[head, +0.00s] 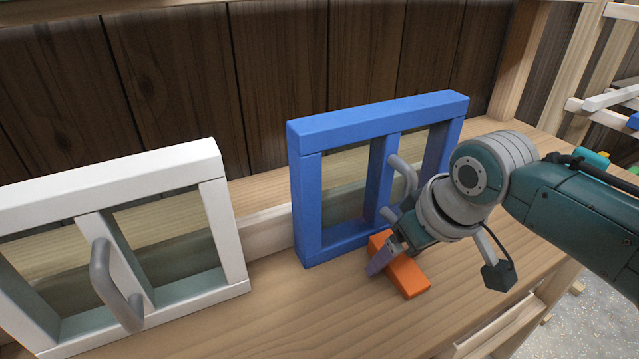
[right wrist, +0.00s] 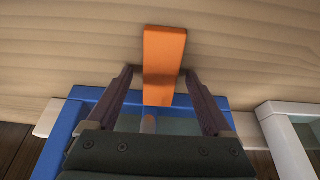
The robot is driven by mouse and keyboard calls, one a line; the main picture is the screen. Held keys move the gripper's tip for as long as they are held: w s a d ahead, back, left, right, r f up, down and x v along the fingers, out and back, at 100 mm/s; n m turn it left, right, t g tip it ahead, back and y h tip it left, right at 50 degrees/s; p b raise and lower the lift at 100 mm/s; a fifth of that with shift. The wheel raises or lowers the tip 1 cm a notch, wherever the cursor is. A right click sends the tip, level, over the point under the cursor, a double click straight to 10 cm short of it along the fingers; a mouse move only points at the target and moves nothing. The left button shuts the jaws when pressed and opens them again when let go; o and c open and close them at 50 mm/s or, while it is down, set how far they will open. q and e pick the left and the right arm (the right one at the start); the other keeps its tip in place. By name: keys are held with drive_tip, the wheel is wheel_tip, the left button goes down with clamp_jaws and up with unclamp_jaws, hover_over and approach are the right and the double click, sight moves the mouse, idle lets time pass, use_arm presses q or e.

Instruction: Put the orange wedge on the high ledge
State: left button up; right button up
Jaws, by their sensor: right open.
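The orange wedge (head: 403,273) lies on the wooden bench top in front of the blue window frame (head: 308,201). It also shows in the right wrist view (right wrist: 163,62), with one end between the two fingers. My right gripper (head: 385,258) is over the wedge, pointing down at the bench. In the right wrist view its fingers (right wrist: 159,75) are spread on either side of the wedge, with a gap on both sides. Part of the wedge is hidden behind the gripper in the head view. My left gripper is out of view. I cannot tell which surface is the high ledge.
A white window frame (head: 165,165) with a grey handle (head: 115,285) stands at the left. The blue frame's grey handle (head: 404,180) is close to my right wrist. A dark plank wall (head: 180,75) rises behind. The bench top (head: 280,320) is clear at the front.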

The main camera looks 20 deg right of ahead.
drive_tip(key=shift+c, duration=0.2)
clamp_jaws()
idle(0.4)
